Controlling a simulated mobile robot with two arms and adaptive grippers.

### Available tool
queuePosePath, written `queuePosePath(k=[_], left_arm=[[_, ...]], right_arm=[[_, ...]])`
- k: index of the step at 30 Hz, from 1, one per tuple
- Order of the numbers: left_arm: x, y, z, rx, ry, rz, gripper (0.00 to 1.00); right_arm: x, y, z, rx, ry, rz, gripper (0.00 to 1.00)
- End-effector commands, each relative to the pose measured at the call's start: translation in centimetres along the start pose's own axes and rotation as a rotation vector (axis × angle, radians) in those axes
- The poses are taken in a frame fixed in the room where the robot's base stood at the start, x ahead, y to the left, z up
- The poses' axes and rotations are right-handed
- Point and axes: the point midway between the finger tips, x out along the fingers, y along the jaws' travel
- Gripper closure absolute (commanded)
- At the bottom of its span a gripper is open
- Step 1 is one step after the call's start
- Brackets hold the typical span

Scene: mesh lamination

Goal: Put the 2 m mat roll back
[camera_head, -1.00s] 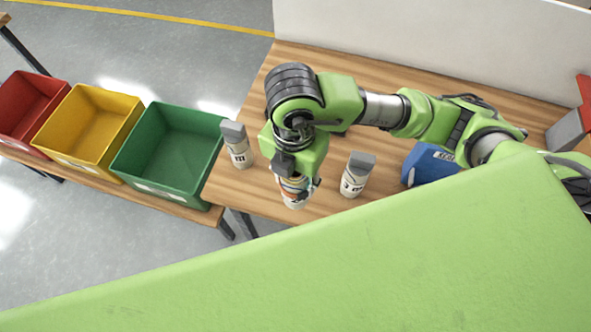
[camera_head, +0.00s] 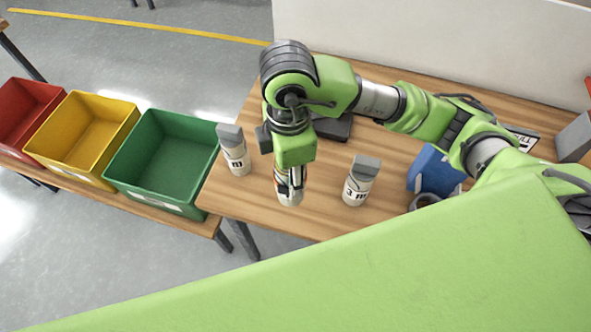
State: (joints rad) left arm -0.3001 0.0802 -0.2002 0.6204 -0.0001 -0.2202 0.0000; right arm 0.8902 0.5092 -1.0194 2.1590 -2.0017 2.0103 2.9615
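A pale mat roll (camera_head: 289,198) stands at or just above the table's near-left edge; its label is hidden. My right gripper (camera_head: 290,182), whose arm comes in from the right, points down at this roll, with its dark fingers at the roll's upper part. I cannot tell whether they are closed on it. Another pale roll with a grey top (camera_head: 235,160) stands to the left, with only "m" readable. A roll marked "3 m" (camera_head: 357,190) stands to the right. My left gripper is not in view.
The wooden table (camera_head: 325,215) carries a blue object (camera_head: 435,172) and a dark flat object (camera_head: 335,127) behind my arm. Green (camera_head: 165,190), yellow (camera_head: 95,165) and red (camera_head: 20,140) bins stand on a lower bench to the left. A white panel (camera_head: 430,40) closes the back.

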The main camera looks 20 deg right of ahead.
Motion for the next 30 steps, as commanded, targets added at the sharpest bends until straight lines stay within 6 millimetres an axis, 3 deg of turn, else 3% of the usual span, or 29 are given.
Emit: queuePosePath(k=[5,12,20,24,30], left_arm=[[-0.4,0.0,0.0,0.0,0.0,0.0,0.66],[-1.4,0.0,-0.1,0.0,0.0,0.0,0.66],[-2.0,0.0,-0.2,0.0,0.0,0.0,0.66],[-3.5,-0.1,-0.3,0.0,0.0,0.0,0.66],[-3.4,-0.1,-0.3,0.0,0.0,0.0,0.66]], right_arm=[[2.0,4.0,1.8,0.01,0.0,-0.008,0.91],[5.9,7.1,3.3,0.003,-0.004,-0.004,0.91],[7.9,8.5,3.9,0.002,-0.003,-0.004,0.91],[9.8,8.3,3.7,0.0,-0.001,-0.005,0.91],[10.8,8.4,3.7,0.0,-0.001,0.0,0.91]])
